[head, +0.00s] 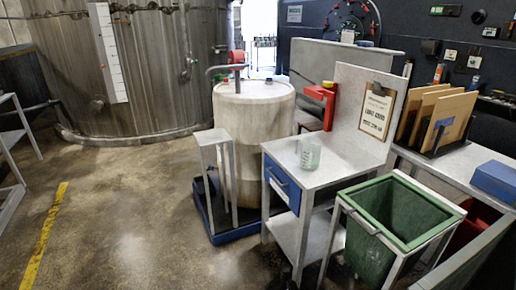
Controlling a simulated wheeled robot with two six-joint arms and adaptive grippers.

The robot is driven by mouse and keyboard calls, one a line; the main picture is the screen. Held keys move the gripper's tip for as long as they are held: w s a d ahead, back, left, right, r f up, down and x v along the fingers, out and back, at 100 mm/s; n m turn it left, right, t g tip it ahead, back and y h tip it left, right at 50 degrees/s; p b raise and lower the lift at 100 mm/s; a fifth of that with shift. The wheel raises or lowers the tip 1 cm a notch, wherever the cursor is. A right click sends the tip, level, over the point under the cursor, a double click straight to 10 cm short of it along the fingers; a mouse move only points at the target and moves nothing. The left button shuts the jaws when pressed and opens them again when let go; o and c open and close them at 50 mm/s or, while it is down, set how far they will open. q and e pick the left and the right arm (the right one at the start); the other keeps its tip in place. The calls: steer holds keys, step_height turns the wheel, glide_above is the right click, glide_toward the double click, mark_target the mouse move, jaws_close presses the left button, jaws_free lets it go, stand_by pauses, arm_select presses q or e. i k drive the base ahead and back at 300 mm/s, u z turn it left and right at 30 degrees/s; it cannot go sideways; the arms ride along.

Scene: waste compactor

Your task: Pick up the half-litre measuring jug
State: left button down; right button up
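The measuring jug (311,155) is a small clear vessel with a greenish tint. It stands upright on the light grey top of a small workbench (337,169) with a blue drawer, right of the middle in the head view. Its markings are too small to read. Neither of my grippers shows in the head view, and nothing touches the jug.
A green bin (392,215) in a metal frame stands right of the workbench. A pale drum (252,130) stands behind on a blue base, with a narrow stand (214,170) before it. A clipboard (377,112) hangs on the bench's back panel. Open floor (120,220) lies left.

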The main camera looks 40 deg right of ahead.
mark_target(311, 147)
steer(key=u, duration=0.2)
steer(key=i, duration=1.45)
steer(key=z, duration=0.25)
steer(key=i, duration=1.15)
steer(key=z, duration=1.3)
steer(key=i, duration=0.85)
steer(key=z, duration=0.75)
